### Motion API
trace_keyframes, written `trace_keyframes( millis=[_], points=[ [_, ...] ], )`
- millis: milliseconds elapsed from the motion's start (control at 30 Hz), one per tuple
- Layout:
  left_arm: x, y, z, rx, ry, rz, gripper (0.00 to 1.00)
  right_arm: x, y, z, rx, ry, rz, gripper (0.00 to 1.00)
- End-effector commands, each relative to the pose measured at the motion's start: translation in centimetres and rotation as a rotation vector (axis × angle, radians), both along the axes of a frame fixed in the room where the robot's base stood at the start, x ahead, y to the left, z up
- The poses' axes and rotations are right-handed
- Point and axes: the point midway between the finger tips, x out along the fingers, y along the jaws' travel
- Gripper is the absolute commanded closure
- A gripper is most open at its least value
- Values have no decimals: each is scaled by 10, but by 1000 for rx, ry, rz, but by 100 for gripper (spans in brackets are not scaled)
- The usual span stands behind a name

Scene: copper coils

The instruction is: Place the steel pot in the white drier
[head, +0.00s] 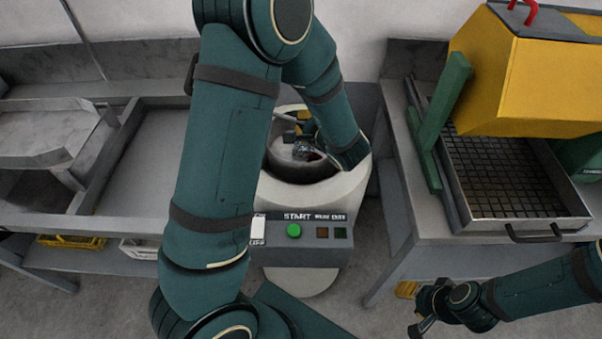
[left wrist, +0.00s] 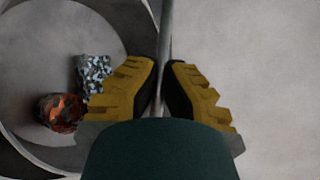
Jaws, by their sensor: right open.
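The white drier (head: 352,196) stands in the middle of the head view, with a round opening on top and a front panel. My left gripper (head: 298,126) reaches down at this opening, its yellow fingers partly hidden by my arm. In the left wrist view, its fingers (left wrist: 164,80) are closed on a thin grey bar, which appears to be part of the steel pot (left wrist: 142,14). A grey speckled lump (left wrist: 94,70) and a dark coppery lump (left wrist: 60,112) lie inside the round wall. How deep the pot sits is unclear. My right gripper (head: 424,312) is open and empty at lower right.
The drier's panel has a green start button (head: 294,230). A metal sink bench (head: 150,165) stands left. At right, a bench holds a yellow machine (head: 520,85) over a gridded tray (head: 505,180). Floor shows between drier and right bench.

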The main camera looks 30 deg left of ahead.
Motion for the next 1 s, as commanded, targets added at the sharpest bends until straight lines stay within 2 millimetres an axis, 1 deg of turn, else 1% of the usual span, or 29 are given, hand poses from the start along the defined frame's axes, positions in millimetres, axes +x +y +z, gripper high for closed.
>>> trace_keyframes(
  millis=[167, 300, 533, 700, 800, 1000],
  points=[
    [0, 1, -26, 2, 3, 1, 100, 2, 0, -12, -1, -4, 0, 54],
    [0, 1, -51, 3, 2, 2, 100, 4, 0, -23, -2, -10, -1, 54],
    [0, 1, -70, 1, 0, 2, 100, 6, 0, -30, -2, -14, -2, 54],
    [0, 1, -94, 3, 1, 2, 100, 8, -1, -41, -3, -19, -3, 54],
    [0, 1, -98, 2, -1, 0, 100, 8, -1, -42, -3, -20, -3, 54],
    [0, 1, -96, 2, -2, 0, 100, 8, -1, -41, -3, -20, -3, 54]
  ],
)
